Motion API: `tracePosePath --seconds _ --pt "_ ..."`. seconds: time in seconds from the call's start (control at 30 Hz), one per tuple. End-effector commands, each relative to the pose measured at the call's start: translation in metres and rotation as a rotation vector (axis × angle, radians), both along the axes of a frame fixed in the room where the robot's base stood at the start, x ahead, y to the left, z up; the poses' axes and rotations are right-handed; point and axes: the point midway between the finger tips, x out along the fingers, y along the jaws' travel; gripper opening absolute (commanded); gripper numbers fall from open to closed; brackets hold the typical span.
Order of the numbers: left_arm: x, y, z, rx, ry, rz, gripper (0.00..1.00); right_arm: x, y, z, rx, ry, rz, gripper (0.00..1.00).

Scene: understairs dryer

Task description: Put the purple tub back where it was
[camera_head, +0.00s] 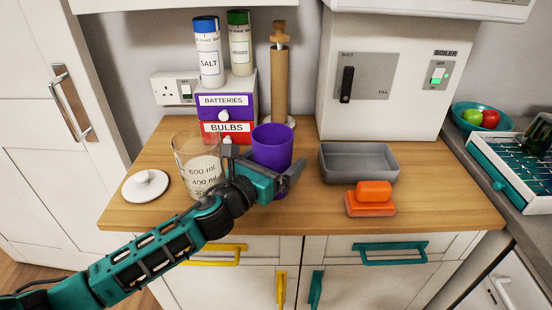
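The purple tub (272,143) stands upright, open at the top, near the middle of the wooden counter (320,212). My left gripper (262,160) is at the tub, reaching in from the front left. Its fingers are spread apart, one at the tub's left and one at its lower right. The gripper hides part of the tub's lower body, and I cannot tell whether both fingers touch it. My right gripper is out of view.
A measuring jug (197,160) stands close left of the gripper, with a white lid (145,186) beyond. The batteries and bulbs drawers (225,107) and roll holder (280,80) stand behind.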

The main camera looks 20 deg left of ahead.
Motion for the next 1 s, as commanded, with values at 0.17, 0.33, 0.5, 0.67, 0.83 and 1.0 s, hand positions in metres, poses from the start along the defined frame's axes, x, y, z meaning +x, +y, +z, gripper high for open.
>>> tracePosePath --seconds 0.17,0.33,0.5,0.67,0.83,1.0 --pt "0.0 0.0 0.002 0.0 0.0 0.0 1.0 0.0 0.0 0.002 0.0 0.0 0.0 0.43" --pt "-0.013 0.004 0.002 0.001 0.003 -0.001 1.0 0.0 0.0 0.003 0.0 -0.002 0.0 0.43" --pt "-0.044 0.015 0.001 0.002 0.005 0.0 1.0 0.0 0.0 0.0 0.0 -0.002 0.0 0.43" --pt "-0.073 0.024 0.001 0.001 0.004 -0.001 1.0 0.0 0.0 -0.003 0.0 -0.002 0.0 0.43" --pt "-0.097 0.031 0.001 0.001 0.003 -0.001 1.0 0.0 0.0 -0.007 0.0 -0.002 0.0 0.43" --pt "-0.11 0.036 0.002 0.0 0.001 -0.001 1.0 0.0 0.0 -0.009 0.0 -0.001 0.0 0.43"
